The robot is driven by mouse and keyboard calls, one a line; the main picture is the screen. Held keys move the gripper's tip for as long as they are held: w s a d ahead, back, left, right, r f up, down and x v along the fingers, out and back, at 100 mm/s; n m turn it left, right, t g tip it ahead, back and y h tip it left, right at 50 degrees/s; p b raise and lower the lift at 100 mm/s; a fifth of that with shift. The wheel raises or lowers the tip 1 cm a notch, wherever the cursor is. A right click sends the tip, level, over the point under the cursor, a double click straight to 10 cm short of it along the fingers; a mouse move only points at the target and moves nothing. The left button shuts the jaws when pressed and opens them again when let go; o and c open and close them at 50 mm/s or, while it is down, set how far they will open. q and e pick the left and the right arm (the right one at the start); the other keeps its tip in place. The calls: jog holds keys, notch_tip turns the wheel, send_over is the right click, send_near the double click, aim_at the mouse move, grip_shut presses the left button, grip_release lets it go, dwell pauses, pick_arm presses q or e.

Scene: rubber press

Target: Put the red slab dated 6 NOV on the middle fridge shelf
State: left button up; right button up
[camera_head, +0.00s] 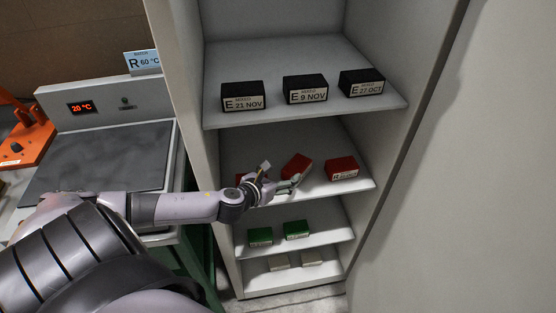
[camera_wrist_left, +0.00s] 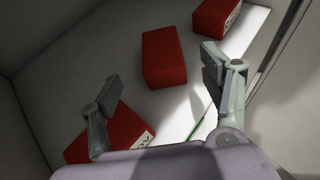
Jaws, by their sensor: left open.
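Three red slabs are on the middle shelf (camera_head: 352,192). The middle slab (camera_head: 297,166) sits askew just ahead of my left gripper (camera_head: 281,175); in the left wrist view this slab (camera_wrist_left: 164,58) stands between and beyond the open fingers, apart from them. The right slab (camera_head: 342,168) has a label too small to read; it also shows in the left wrist view (camera_wrist_left: 214,14). The left slab (camera_head: 241,178) is mostly hidden by my gripper; in the left wrist view it (camera_wrist_left: 122,133) lies partly behind one finger. I cannot read any 6 NOV date. My right gripper is not in view.
Black slabs (camera_head: 305,89) stand on the shelf above. Green slabs (camera_head: 296,229) and pale slabs (camera_head: 311,257) are on the shelves below. A hot plate (camera_head: 95,158) is at the left, near an orange device (camera_head: 22,138). The fridge side walls are close to the gripper.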

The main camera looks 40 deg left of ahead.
pick_arm(q)
jog(key=shift+s+r, duration=0.1)
jog(key=shift+s, duration=0.2)
jog(key=s+d+f+n+h, duration=0.1)
jog(key=d+f+n+h, duration=0.15)
jog(key=d+n, duration=0.5)
jog(key=s+d+f+n+h, duration=0.1)
jog(key=d+f+n, duration=0.3)
jog(key=d+n, duration=0.3)
jog(key=s+a+f+n+g+y, duration=0.1)
jog(key=s+a+f+n+g, duration=0.15)
jog(key=s+f+n, duration=0.7)
jog(key=s+a+f+n+g+y, duration=0.15)
jog(key=s+f+g, duration=0.25)
jog(key=f, duration=1.2)
jog(key=s+d+f+n+g, duration=0.1)
jog(key=s+f, duration=0.3)
jog(key=s, duration=0.5)
jog(key=s+d+f+n+g, duration=0.1)
jog(key=s+f+n+g, duration=0.2)
jog(key=s, duration=0.6)
jog(key=s+d+f+n+g, duration=0.2)
jog(key=s+f, duration=0.4)
jog(key=s, duration=0.4)
jog(key=shift+f+n, duration=0.35)
jog(key=shift+n, duration=0.2)
